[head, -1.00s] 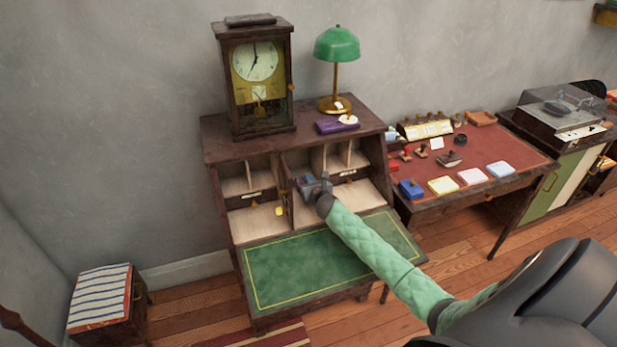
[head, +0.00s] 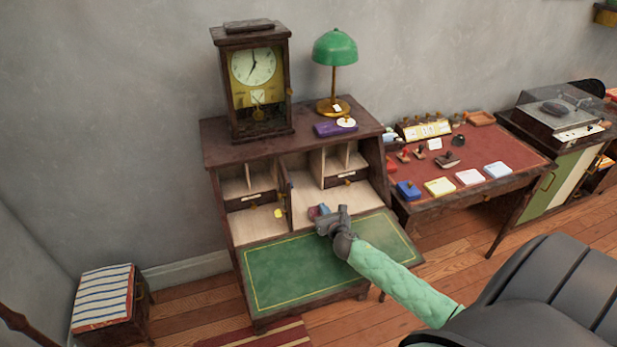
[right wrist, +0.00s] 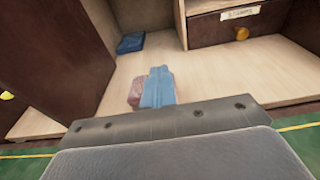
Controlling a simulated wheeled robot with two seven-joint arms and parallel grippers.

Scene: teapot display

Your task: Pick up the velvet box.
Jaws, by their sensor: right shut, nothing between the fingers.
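A small dark blue box (right wrist: 130,43), which looks like the velvet box, lies on the pale wooden floor of the desk compartment, towards the back beside the open door. In the head view I cannot make it out; the door seems to hide it. My right gripper (head: 318,212) is at the compartment's front edge, above the green writing flap, shut and empty. Its light blue fingertips (right wrist: 157,88) point into the compartment, short of the box and apart from it. A pinkish block (right wrist: 135,93) shows against their left side; I cannot tell whether it is part of the gripper. My left gripper is not in view.
The open compartment door (right wrist: 62,62) stands left of the opening. A drawer with a brass knob (right wrist: 242,33) is on the right. The green flap (head: 290,275) is clear. A clock (head: 255,80), a lamp (head: 335,48) and a purple item (head: 326,130) stand on top of the desk.

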